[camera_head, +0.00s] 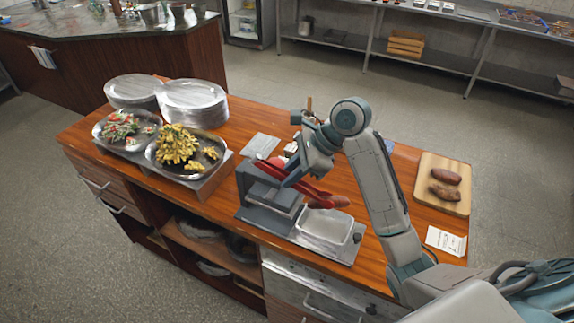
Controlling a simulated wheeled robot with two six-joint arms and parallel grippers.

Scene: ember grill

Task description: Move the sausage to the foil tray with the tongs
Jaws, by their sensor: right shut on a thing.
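My right gripper (291,178) is shut on red tongs (309,189) above the grey grill (270,197). The tongs slope down to the right. A brown-red sausage (338,202) is at their tips, over the back part of the foil tray (324,239). It looks held between the tips, but the grip is too small to see surely. The silver foil tray is on a grey plate right of the grill, and its visible inside looks empty. My left gripper is not in view.
A wooden board (429,201) with two brown pieces of food (446,176) lies at the right, by a white card (446,241). Two food platters (151,153) and stacked metal plates (192,103) fill the left of the counter. Small items stand behind the grill.

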